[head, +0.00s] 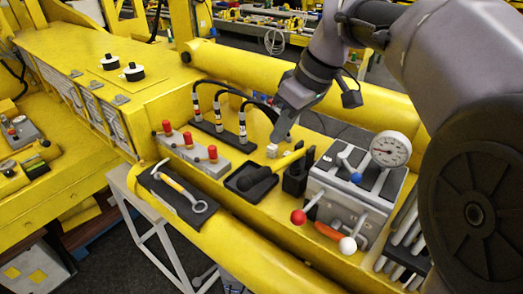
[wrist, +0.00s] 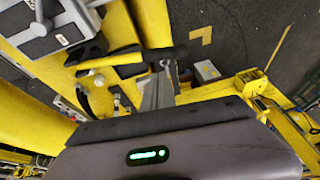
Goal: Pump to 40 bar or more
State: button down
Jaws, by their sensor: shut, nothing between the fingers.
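The grey pump unit (head: 345,205) stands on the yellow beam at the right of the head view. Its round white gauge (head: 391,149) sits on top; the needle reading is too small to tell. A red-knobbed lever (head: 298,217), a white-knobbed lever (head: 347,245), a blue knob (head: 356,178) and an orange handle (head: 328,231) show on it. Part of a grey unit with levers shows at the upper left of the wrist view (wrist: 45,40). My gripper (head: 277,138) is shut and empty, above the beam to the left of the pump unit, apart from its levers.
Farther left are a red-knobbed block (head: 190,149), upright hoses (head: 218,112) and a wrench (head: 182,190) on a black mat. My arm covers the right side.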

aim_at(257, 174)
jog(key=x, duration=0.7)
jog(key=s+x, duration=0.1)
jog(key=x, duration=0.2)
jog(key=shift+a+f, duration=0.15)
jog(key=shift+f, duration=0.05)
jog(key=shift+f, duration=0.1)
